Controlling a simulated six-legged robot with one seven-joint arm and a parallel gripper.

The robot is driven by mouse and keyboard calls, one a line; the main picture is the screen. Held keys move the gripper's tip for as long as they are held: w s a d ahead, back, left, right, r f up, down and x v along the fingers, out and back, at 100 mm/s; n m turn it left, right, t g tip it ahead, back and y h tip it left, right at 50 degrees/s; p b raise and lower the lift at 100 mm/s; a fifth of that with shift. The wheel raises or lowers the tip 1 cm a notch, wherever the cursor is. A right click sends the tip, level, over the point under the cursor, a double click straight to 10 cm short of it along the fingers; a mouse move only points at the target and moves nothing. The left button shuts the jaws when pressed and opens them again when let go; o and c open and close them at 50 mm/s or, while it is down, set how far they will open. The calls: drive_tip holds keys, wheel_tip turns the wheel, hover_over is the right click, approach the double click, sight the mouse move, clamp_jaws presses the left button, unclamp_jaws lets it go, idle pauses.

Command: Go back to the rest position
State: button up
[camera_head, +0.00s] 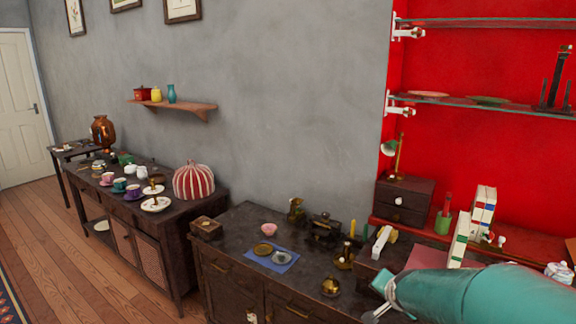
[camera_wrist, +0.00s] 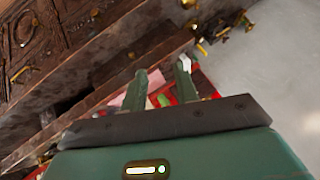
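My gripper (camera_wrist: 161,69) shows in the wrist view with its two green fingers apart and nothing held between them. Past the fingers lie blurred red and pink surfaces and a dark wooden edge. In the head view my teal arm (camera_head: 480,294) reaches in from the lower right, in front of the right end of the dark cabinet. The fingers cannot be made out clearly there.
A small drawer box (camera_head: 403,201) and upright books (camera_head: 482,212) stand near my arm. Glass shelves (camera_head: 470,103) hang above. Floor (camera_head: 75,260) is clear at left.

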drive_tip(key=s+a+r+n+g, duration=0.1)
drive_tip(key=s+a+r+n, duration=0.2)
drive_tip(key=s, duration=0.5)
drive_tip(key=s+a+r+n+g+y, duration=0.1)
drive_tip(key=s+a+r+n, duration=0.1)
drive_tip(key=s, duration=0.6)
drive_tip(key=s+a+r+n, duration=0.3)
drive_tip(key=s+r+n, duration=0.1)
drive_tip(key=s, duration=0.5)
drive_tip(key=shift+a+g, duration=0.35)
drive_tip(key=shift+g, duration=0.05)
